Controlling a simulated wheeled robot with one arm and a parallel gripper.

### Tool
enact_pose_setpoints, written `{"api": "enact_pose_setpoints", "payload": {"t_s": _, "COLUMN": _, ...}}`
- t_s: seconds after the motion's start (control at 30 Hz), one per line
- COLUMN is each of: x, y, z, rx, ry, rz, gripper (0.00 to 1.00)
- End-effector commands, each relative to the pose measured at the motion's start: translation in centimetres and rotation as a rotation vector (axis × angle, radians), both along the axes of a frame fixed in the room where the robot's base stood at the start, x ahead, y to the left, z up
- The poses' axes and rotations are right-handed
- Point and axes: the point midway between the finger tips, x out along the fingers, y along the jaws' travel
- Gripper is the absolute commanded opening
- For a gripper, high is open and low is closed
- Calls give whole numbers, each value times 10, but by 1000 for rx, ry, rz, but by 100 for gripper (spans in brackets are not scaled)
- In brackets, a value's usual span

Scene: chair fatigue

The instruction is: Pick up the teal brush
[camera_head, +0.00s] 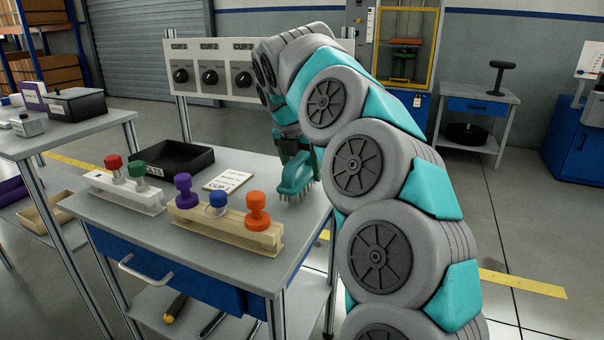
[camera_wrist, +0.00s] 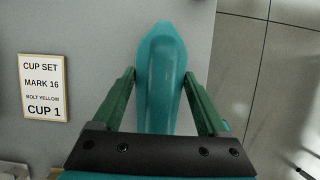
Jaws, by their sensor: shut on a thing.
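The teal brush (camera_head: 297,176) is at the right side of the grey workbench top (camera_head: 250,173), bristles down. I cannot tell whether the bristles touch the bench. My gripper (camera_head: 292,150) is over it, pointing down. In the wrist view the brush's smooth teal back (camera_wrist: 161,75) lies between the two green fingers of my gripper (camera_wrist: 160,90), which are shut on its sides. The bristles are hidden in the wrist view.
A label card (camera_head: 227,180) lies left of the brush. A black tray (camera_head: 170,158), a white rack (camera_head: 125,192) and a wooden rack (camera_head: 225,226) with coloured knobs stand on the bench. The bench's right edge is close to the brush.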

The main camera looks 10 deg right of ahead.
Motion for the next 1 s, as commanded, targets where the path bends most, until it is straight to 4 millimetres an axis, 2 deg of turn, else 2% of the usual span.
{"api": "enact_pose_setpoints", "payload": {"t_s": 0.2, "x": 1, "y": 0, "z": 20, "rx": -2, "ry": -3, "rz": -2, "gripper": 14}}
{"api": "enact_pose_setpoints", "payload": {"t_s": 0.57, "x": -25, "y": -4, "z": 20, "rx": -2, "ry": 0, "rz": 1, "gripper": 14}}
{"api": "enact_pose_setpoints", "payload": {"t_s": 0.77, "x": -48, "y": -7, "z": 22, "rx": -1, "ry": 1, "rz": 1, "gripper": 14}}
{"api": "enact_pose_setpoints", "payload": {"t_s": 1.0, "x": -94, "y": -13, "z": 27, "rx": -1, "ry": -2, "rz": 0, "gripper": 14}}
